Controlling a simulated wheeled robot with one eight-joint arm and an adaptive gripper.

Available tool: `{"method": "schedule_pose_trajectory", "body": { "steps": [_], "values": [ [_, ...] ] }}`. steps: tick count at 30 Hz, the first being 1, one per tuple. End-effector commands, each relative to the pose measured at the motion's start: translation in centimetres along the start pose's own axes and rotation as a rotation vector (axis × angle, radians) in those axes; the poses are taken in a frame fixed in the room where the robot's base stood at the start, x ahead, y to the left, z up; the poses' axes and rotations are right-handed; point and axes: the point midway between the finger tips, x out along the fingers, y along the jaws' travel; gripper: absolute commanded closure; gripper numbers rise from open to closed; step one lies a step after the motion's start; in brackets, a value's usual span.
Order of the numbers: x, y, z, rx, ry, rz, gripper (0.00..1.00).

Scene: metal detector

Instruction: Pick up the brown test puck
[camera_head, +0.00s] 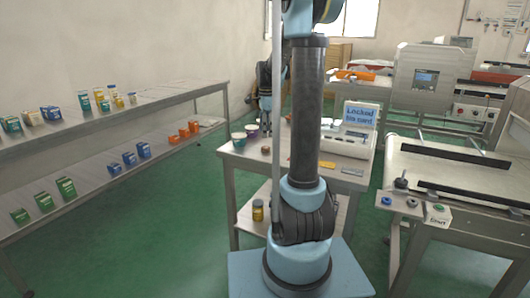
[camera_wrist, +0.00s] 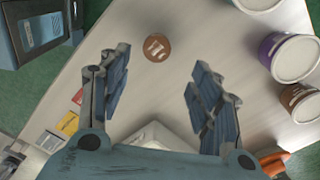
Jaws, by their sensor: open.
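The brown test puck (camera_wrist: 156,47) is a small round disc with pale marking on its top. It lies flat on the light table top (camera_wrist: 215,40) in the wrist view. My gripper (camera_wrist: 158,66) is open above the table, its two blue-padded fingers spread apart to the left and right. The puck shows between the fingertips and slightly beyond them, with nothing touching it. In the head view my gripper (camera_head: 265,118) hangs over the table's back left part, and a small brown thing (camera_head: 265,150) near it appears to be the puck.
Tubs with pale lids, one purple (camera_wrist: 290,57) and one brown (camera_wrist: 301,102), stand right of the gripper in the wrist view. A yellow card (camera_wrist: 68,124) lies at left. In the head view a white device (camera_head: 345,140) with a sign stands on the table's right.

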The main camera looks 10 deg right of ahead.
Motion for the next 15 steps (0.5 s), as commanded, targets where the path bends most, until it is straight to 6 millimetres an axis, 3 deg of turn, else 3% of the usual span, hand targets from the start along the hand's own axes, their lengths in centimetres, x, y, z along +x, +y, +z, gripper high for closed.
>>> {"method": "schedule_pose_trajectory", "body": {
  "steps": [15],
  "values": [
    [4.4, 0.3, 0.4, -0.001, 0.0, 0.0, 0.42]
  ]
}}
